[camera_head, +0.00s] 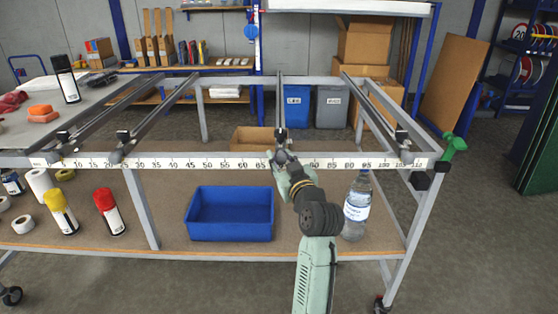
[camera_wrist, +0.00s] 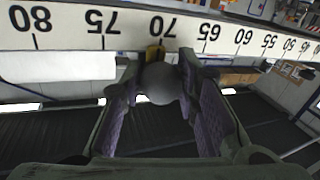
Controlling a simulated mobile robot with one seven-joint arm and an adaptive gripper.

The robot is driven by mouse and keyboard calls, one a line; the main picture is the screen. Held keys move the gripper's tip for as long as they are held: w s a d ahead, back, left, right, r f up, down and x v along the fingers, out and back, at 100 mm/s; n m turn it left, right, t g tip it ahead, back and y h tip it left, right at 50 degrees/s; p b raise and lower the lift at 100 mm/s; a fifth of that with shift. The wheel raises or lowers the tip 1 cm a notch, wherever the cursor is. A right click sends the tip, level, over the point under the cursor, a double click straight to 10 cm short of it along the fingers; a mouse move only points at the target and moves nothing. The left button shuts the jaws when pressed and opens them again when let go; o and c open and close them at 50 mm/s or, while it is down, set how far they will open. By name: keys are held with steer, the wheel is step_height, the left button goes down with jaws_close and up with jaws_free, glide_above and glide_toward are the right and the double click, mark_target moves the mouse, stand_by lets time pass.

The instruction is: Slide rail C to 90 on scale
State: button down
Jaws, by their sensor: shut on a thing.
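Several grey rails run front to back across the frame. The third rail from the left (camera_head: 279,105), which I take as rail C, meets the white scale (camera_head: 215,162) left of the 90 mark (camera_head: 349,163). Its letter is not readable. My gripper (camera_head: 283,160) is at this rail's front end. In the wrist view, my gripper (camera_wrist: 166,95) is shut on a grey rounded knob (camera_wrist: 158,84). A yellow pointer (camera_wrist: 154,54) behind the knob sits close to the 70 mark on the scale (camera_wrist: 130,29), which appears upside down.
Other rails stand at the left (camera_head: 150,105) and the right (camera_head: 385,108). A green-handled clamp (camera_head: 452,147) is at the frame's right end. A blue bin (camera_head: 230,213) and a water bottle (camera_head: 357,207) stand on the lower shelf. The scale between rail C and the right rail is clear.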

steer(key=d+b, duration=0.5)
steer(key=d, duration=1.4)
steer(key=shift+d, duration=0.3)
steer(key=c, duration=1.2)
jaws_free()
steer(key=shift+a, duration=0.1)
glide_toward(355, 159)
steer(key=s, duration=0.1)
steer(key=s+r, duration=0.1)
steer(key=s, duration=0.1)
steer(key=s+r, duration=0.1)
steer(key=s, duration=0.1)
steer(key=shift+a, duration=0.3)
